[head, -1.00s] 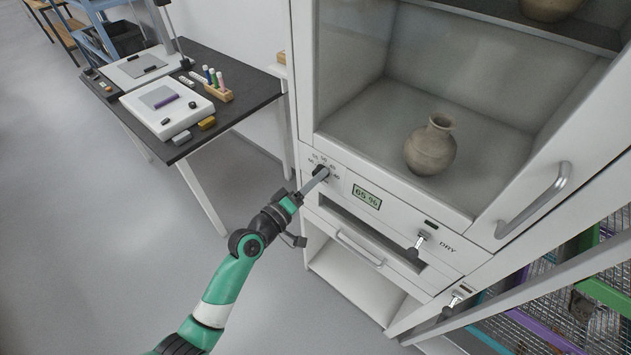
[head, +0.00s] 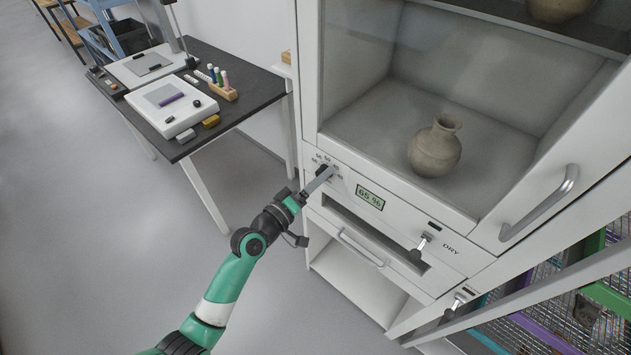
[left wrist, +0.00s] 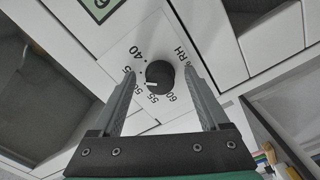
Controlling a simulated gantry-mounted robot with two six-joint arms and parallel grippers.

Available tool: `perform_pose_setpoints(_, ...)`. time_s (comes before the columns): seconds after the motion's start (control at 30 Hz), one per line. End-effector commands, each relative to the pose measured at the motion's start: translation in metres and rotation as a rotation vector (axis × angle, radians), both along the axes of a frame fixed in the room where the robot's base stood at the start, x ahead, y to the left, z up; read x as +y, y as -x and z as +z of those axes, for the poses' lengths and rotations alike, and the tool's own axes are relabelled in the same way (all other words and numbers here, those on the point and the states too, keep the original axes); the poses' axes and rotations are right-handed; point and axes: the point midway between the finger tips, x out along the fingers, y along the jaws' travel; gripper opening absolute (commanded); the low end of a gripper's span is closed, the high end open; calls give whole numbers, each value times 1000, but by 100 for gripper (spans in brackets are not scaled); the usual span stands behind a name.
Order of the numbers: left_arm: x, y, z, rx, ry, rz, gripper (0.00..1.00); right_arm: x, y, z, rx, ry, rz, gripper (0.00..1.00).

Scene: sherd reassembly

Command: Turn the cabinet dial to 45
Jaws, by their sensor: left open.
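The cabinet dial (left wrist: 158,77) is a round black knob with a white pointer mark on a white panel, in the left wrist view. Printed numbers around it include 40, 55 and 60, with "% RH" to the right. The mark faces the lower left, roughly toward the 50 to 55 side; its exact reading is unclear. My left gripper (left wrist: 160,74) is open, one finger on each side of the knob, with visible gaps. In the head view the left gripper (head: 325,177) is at the cabinet's panel and mostly hides the dial. My right gripper is not in view.
The cabinet panel carries a green display (head: 369,197) that appears to read 65 %. A clay pot (head: 435,150) stands inside the cabinet. A drawer handle (head: 361,248) and a DRY switch (head: 420,246) lie below. A dark table (head: 250,92) with tools stands left.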

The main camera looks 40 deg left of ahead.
Motion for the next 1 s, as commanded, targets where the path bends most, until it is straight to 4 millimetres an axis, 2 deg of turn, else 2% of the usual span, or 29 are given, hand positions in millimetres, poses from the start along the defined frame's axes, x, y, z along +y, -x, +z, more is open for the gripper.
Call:
perform_pose_setpoints(0.17, -1, 19, 1, 1, 1, 2, 78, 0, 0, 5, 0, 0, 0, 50)
perform_pose_setpoints(0.4, -5, 76, -1, 4, 1, 3, 78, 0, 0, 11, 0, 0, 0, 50)
perform_pose_setpoints(0.6, -7, 109, -1, 3, 1, 2, 78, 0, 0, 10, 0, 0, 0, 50)
perform_pose_setpoints(0.73, -8, 116, 0, 1, 0, 2, 78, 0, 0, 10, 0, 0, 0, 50)
perform_pose_setpoints(1.0, -8, 115, 0, 1, 0, 1, 78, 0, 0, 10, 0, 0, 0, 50)
